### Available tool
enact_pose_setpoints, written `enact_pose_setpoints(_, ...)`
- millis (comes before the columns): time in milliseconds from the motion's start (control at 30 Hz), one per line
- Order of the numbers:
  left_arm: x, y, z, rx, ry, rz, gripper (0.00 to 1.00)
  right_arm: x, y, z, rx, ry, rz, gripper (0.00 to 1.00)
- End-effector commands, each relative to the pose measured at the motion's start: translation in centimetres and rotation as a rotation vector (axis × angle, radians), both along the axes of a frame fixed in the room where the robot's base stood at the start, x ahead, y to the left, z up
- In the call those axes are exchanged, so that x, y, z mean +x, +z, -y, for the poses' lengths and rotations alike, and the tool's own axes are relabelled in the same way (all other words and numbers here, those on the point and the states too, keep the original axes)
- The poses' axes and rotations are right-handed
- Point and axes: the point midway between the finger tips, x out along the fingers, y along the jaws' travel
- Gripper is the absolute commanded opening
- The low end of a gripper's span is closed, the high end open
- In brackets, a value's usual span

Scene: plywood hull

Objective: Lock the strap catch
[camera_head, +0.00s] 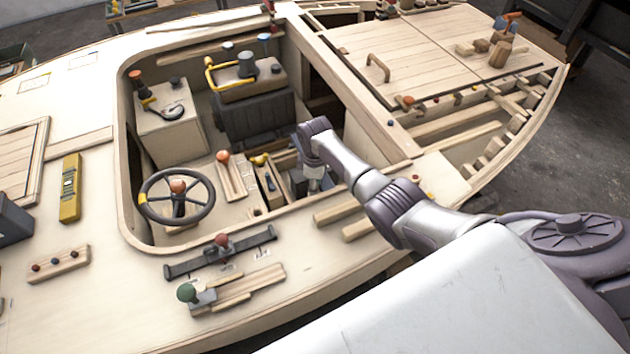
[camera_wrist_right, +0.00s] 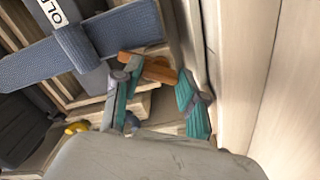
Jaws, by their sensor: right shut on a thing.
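My right gripper (camera_head: 313,180) reaches down into the open cockpit, at its right side; its fingers are mostly hidden by the arm in the head view. In the right wrist view its two teal-padded fingers (camera_wrist_right: 158,104) are closed about an orange-brown lever (camera_wrist_right: 148,67), which looks like the catch's handle. A woven blue-grey strap (camera_wrist_right: 110,36) crosses over a dark grey case with a partly seen white label (camera_wrist_right: 52,10). How the lever joins the strap, and whether the catch is locked, cannot be told. My left gripper is not in view.
A pale plywood wall (camera_wrist_right: 240,75) stands close beside the fingers. The cockpit holds a steering wheel (camera_head: 177,196), a lever box (camera_head: 168,125) and a dark case (camera_head: 255,117). A yellow level (camera_head: 70,188) lies on the left deck. A slatted hatch (camera_head: 400,55) is at the upper right.

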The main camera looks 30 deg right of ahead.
Motion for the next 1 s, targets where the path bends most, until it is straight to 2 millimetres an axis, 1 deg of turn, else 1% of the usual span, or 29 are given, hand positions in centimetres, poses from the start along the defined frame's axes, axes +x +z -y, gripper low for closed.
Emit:
enact_pose_setpoints(33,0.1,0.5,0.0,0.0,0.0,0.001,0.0,0.0,0.3,-0.1,0.001,-0.046,0.0,0.07)
enact_pose_setpoints(400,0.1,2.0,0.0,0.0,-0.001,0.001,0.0,0.0,0.2,-0.1,0.001,-0.397,0.0,0.07)
enact_pose_setpoints(700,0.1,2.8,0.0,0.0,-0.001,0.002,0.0,0.1,0.2,-0.1,0.001,-0.673,0.001,0.07)
enact_pose_setpoints(1000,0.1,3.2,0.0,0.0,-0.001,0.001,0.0,0.1,0.1,0.0,0.0,-0.883,0.002,0.07)
